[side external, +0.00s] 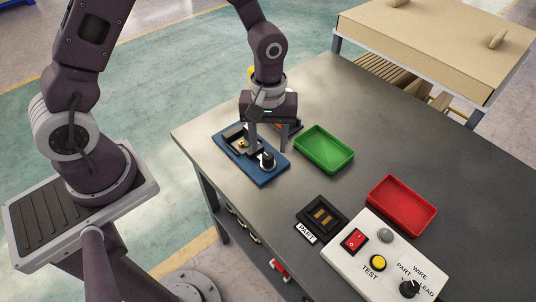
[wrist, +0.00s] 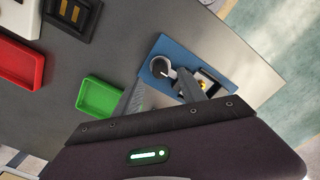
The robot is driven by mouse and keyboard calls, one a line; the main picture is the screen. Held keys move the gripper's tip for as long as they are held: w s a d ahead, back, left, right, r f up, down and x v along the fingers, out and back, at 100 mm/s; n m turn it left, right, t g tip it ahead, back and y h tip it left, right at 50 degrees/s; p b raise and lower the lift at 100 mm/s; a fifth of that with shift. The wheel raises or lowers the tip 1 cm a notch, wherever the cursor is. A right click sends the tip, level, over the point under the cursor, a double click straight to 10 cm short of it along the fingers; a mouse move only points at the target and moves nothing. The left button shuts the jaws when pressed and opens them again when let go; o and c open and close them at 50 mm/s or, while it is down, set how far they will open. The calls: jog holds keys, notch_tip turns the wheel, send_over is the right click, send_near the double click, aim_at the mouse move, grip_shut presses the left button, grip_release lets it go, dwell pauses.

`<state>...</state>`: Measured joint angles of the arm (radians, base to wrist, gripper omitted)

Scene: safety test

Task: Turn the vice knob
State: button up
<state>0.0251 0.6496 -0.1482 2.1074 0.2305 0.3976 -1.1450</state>
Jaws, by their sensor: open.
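The vice is a blue base plate (side external: 262,181) near the table's left edge, with a black knob (side external: 267,161) at its front right end. A small yellow part (side external: 241,143) sits in the vice's recess, left of the knob. My gripper (side external: 267,149) points down over the vice with its fingers apart, holding nothing. In the wrist view, the knob (wrist: 160,67) shows just beyond the gap between the fingertips (wrist: 163,73), on the blue plate (wrist: 187,47). The right finger partly covers the vice's middle there. I cannot tell whether either finger touches the knob.
A green tray (side external: 323,170) stands close to the right of the vice. A red tray (side external: 432,205), a black part holder (side external: 317,220) and a white control panel (side external: 352,268) with switches are farther right. The grey table (side external: 378,139) is clear behind the trays.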

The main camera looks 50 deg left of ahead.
aim_at(268, 155)
notch_tip(268, 155, down, 5)
jog(key=shift+f, duration=0.2)
jog(key=shift+c, duration=0.2)
grip_shut()
